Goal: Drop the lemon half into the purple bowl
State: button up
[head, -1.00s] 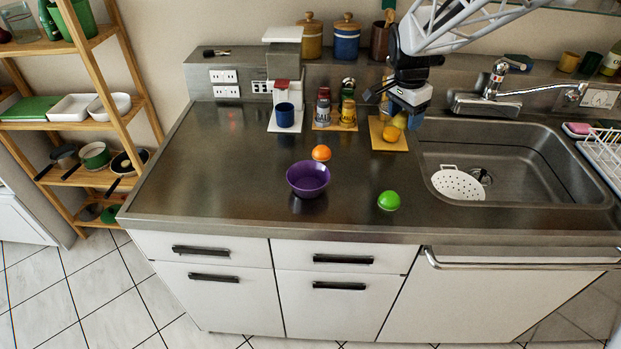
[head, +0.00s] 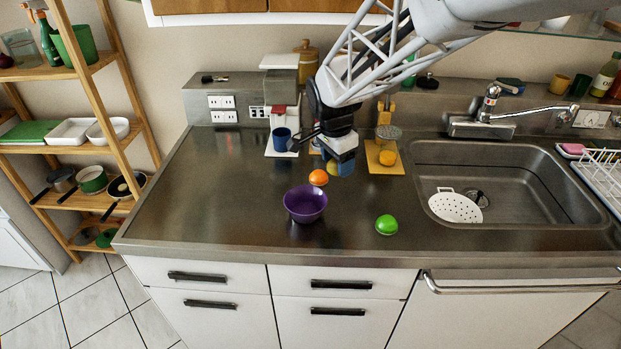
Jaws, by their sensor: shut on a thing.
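The purple bowl (head: 305,205) stands upright on the counter near its front middle, and its inside looks empty. My gripper (head: 341,166) is above the counter, up and to the right of the bowl in the head view. It points down and is shut on the lemon half (head: 334,169), of which only a small yellowish part shows at the fingertips. The rest of the lemon half is hidden by the fingers.
An orange (head: 318,177) sits just behind the bowl, close to the gripper. A green lime (head: 386,225) lies to the bowl's right. A yellow-orange fruit (head: 388,158) is on the wooden board (head: 376,167). The sink (head: 540,215) is at right; the left counter is clear.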

send_over(312, 212)
jog(key=shift+f, duration=0.7)
jog(key=shift+f, duration=0.1)
jog(key=shift+f, duration=2.9)
jog(key=o, duration=1.1)
jog(key=shift+c, duration=0.2)
jog(key=shift+r, duration=0.1)
